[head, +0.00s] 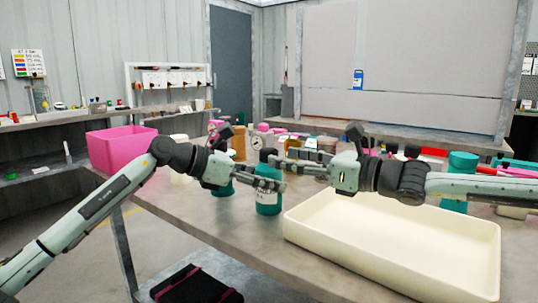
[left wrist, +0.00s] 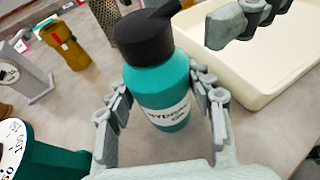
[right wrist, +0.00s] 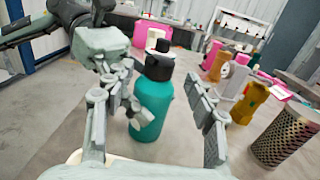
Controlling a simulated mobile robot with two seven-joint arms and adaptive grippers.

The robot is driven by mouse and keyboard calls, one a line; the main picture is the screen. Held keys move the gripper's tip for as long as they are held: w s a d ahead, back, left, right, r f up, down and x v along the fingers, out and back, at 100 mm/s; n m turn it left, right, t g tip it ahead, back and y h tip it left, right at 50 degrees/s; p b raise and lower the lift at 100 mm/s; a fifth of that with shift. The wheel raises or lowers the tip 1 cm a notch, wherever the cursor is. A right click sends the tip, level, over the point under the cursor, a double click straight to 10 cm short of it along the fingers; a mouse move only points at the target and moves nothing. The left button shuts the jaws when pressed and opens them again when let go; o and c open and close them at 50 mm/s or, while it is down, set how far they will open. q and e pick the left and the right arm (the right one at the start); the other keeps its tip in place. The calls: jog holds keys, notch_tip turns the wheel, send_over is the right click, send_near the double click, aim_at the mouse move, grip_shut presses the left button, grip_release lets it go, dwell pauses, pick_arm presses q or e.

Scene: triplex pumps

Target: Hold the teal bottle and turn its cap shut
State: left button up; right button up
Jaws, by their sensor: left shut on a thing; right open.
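The teal bottle (head: 268,201) stands upright near the front edge of the table, with a white label and a black cap (head: 267,155) on top. My left gripper (head: 274,184) is shut on the bottle's body below the cap. In the left wrist view its fingers lie on both sides of the bottle (left wrist: 160,90). My right gripper (head: 283,166) reaches in from the right at cap height and is open. In the right wrist view the cap (right wrist: 159,66) appears ahead between its spread fingers, with no clear contact. Whether the cap is fully seated cannot be told.
A large cream tray (head: 395,272) lies right of the bottle. A pink bin (head: 118,150) stands at the back left. A teal-lidded container (head: 460,165) stands behind the tray.

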jog(key=shift+v, duration=1.55)
